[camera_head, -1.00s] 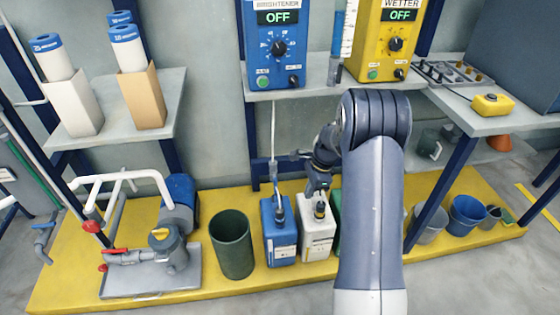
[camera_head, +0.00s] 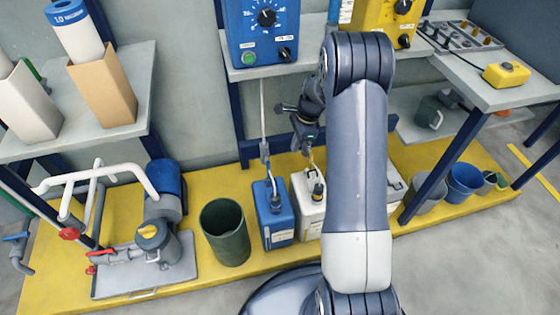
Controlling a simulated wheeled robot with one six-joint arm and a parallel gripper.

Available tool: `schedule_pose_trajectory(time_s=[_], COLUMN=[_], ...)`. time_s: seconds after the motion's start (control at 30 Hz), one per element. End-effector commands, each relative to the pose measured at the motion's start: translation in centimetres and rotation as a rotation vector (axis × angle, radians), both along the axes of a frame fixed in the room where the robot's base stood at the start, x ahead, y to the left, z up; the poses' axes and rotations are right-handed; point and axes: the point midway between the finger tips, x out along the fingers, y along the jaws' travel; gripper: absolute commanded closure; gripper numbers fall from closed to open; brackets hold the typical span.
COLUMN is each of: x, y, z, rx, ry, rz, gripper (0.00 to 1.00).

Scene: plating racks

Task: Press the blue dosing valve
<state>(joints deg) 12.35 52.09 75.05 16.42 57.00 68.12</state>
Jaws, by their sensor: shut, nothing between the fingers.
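A blue dosing unit (camera_head: 264,30) with a black knob and a green button stands on the wall shelf. A thin pale line (camera_head: 263,112) runs down from it to a small grey-blue valve fitting (camera_head: 265,150) above a blue canister (camera_head: 272,222). I cannot clearly tell whether this fitting is the blue dosing valve. My gripper (camera_head: 311,155) is small in view, to the right of the fitting and apart from it, above a white canister (camera_head: 308,205). It is shut and holds nothing. My arm hides part of the yellow unit's line and the canisters behind.
A dark green bin (camera_head: 225,232) stands left of the blue canister on the yellow platform (camera_head: 200,272). A pump with pipes (camera_head: 155,240) is further left. A blue bucket (camera_head: 465,183) stands at the right.

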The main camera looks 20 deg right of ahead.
Motion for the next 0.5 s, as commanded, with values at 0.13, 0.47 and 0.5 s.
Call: schedule_pose_trajectory(time_s=[0.13,0.47,0.5], x=[-0.1,-0.1,-0.1], y=[0.4,2.1,2.3], z=[-1.8,-8.7,-9.5], rx=[0.001,0.001,0.000], ry=[0.003,0.004,0.003], rz=[0.002,0.002,0.002], gripper=[1.00,1.00,1.00])
